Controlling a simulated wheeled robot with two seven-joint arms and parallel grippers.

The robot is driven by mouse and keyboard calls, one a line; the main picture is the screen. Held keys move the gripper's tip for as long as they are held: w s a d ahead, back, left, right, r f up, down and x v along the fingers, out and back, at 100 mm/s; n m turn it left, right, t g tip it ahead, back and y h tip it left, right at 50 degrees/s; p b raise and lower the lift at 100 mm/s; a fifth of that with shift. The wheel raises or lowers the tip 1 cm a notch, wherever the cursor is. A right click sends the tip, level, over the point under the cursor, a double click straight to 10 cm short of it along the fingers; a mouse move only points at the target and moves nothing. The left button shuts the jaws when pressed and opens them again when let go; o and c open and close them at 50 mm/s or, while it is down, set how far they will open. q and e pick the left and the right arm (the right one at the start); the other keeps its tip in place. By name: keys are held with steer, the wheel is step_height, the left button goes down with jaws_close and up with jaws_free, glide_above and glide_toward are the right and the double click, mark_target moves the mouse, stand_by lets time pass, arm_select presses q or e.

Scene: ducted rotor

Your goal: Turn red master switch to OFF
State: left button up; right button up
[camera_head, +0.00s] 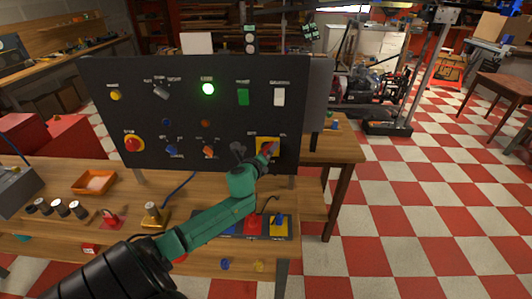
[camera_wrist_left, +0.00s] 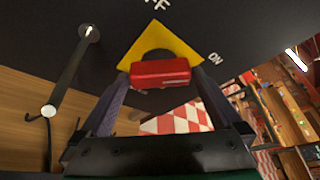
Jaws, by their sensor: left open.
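The red master switch (camera_head: 269,149) sits on a yellow plate (camera_head: 275,143) at the lower right of the black panel. In the left wrist view, its red handle (camera_wrist_left: 160,72) lies across the yellow diamond plate (camera_wrist_left: 183,50), with a dark round base behind it. A partly cut label ending in FF is above the plate, and ON is to its right. My left gripper (camera_head: 258,153) is at the switch. In the left wrist view, its open fingers (camera_wrist_left: 160,85) stand either side of the handle. I cannot tell whether they touch it. My right gripper is not in view.
The black panel (camera_head: 185,118) also carries a red mushroom button (camera_head: 133,144), a lit green lamp (camera_head: 208,88) and several other controls. The wooden bench (camera_head: 130,185) below holds an orange tray (camera_head: 94,182) and loose parts.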

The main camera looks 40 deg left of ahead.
arm_select(q)
steer(key=shift+w+f, duration=0.1)
steer(key=shift+w, duration=0.05)
steer(key=c, duration=1)
steer(key=shift+f+n+t+y+b, duration=0.3)
steer(key=shift+n+t+b, duration=0.7)
steer(key=shift+n+b, duration=2.15)
steer(key=shift+f+n+t+y+b, duration=0.1)
steer(key=shift+n+t+y+b, duration=0.65)
steer(key=shift+n+b, duration=2.35)
steer(key=shift+f+n+t+y+b, duration=0.15)
steer(key=shift+n+t+b, duration=1.1)
steer(key=shift+n+b, duration=1.9)
steer(key=shift+m+b, duration=0.7)
steer(key=shift+b, duration=0.05)
steer(key=o, duration=1)
steer(key=shift+r, duration=0.1)
